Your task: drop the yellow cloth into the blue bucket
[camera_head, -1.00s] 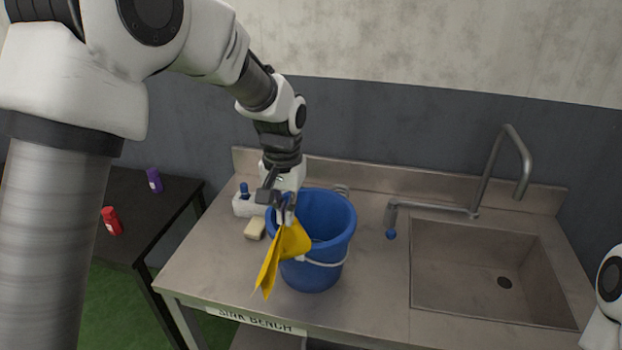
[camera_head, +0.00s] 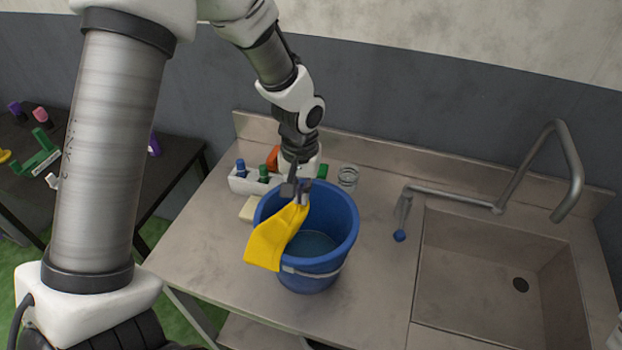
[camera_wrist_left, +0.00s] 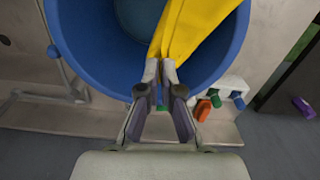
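The blue bucket (camera_head: 322,272) stands upright on the sink bench, with a pale blue surface inside at its bottom. The yellow cloth (camera_head: 270,243) hangs from my left gripper (camera_head: 301,196) over the bucket's opening, and its lower part drapes past the near-left rim. In the left wrist view, my left gripper (camera_wrist_left: 160,72) is shut on one end of the cloth (camera_wrist_left: 190,27), with the bucket's blue rim (camera_wrist_left: 95,112) behind the fingers. I cannot tell whether the cloth touches the rim.
A white caddy (camera_head: 246,182) with bottles stands behind the bucket, with a sponge (camera_head: 248,208) nearby. A glass jar (camera_head: 348,177) stands behind right. The faucet (camera_head: 545,165) and sink basin (camera_head: 500,270) are at right. A black table (camera_head: 180,158) is at left.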

